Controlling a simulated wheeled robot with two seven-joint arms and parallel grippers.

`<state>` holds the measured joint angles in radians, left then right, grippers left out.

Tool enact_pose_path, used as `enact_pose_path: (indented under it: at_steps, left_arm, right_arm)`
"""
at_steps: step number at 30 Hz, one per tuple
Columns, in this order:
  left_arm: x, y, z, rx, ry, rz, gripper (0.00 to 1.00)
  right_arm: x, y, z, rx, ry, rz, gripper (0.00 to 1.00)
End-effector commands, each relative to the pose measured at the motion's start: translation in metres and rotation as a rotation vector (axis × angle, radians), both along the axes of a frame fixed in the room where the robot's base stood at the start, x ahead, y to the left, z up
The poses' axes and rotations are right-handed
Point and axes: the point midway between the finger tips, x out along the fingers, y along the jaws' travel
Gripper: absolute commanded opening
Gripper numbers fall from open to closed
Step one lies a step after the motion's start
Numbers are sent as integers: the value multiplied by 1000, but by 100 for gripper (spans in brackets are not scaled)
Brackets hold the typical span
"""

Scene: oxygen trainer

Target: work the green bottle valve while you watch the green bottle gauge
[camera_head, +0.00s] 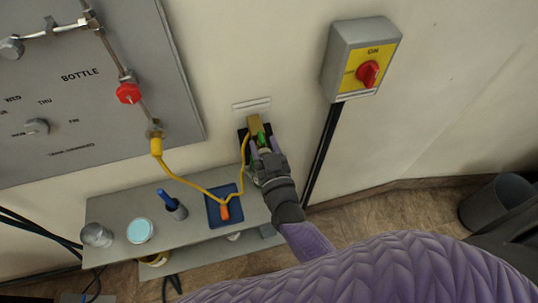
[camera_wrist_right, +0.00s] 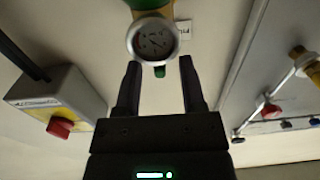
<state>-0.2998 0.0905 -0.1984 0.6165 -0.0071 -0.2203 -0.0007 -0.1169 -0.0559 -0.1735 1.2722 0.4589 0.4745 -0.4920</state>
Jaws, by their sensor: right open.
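The round green bottle gauge (camera_wrist_right: 153,41) has a pale metal rim and a dark face; its reading is too small to make out. A small green knob (camera_wrist_right: 159,71), apparently the bottle valve, shows just below the gauge rim. Green and yellow parts of the bottle top show behind the gauge, cut off by the frame. In the head view, green (camera_head: 261,138) shows at the tip of my right gripper (camera_head: 263,151), beside a brass block (camera_head: 255,125). In the right wrist view, the fingers (camera_wrist_right: 160,64) are open, on either side of the knob, with gaps showing. My left gripper is not visible.
A yellow hose (camera_head: 190,182) runs from the grey wall panel (camera_head: 80,100) to the brass block. A grey shelf (camera_head: 105,210) below bears a blue tray (camera_head: 213,218), a cup with a blue handle (camera_head: 175,208) and a tin (camera_head: 140,230).

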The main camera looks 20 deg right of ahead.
Motion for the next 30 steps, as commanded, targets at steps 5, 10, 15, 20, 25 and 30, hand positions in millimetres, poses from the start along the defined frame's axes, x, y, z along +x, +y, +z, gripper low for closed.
enact_pose_path:
  at_steps: [5,10,15,20,25,30]
  left_arm:
    - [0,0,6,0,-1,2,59]
    - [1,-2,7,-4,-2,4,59]
    - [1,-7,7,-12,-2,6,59]
    - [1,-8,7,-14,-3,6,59]
    - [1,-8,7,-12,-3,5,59]
    - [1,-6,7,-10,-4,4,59]
  right_arm:
    - [-41,1,1,0,3,-1,51]
    - [-66,2,0,-1,1,0,51]
    - [-72,3,0,0,-1,-1,51]
    - [-71,3,0,0,-1,-1,51]
    - [-71,3,0,0,-1,-1,51]
    - [-71,3,0,0,-1,-1,51]
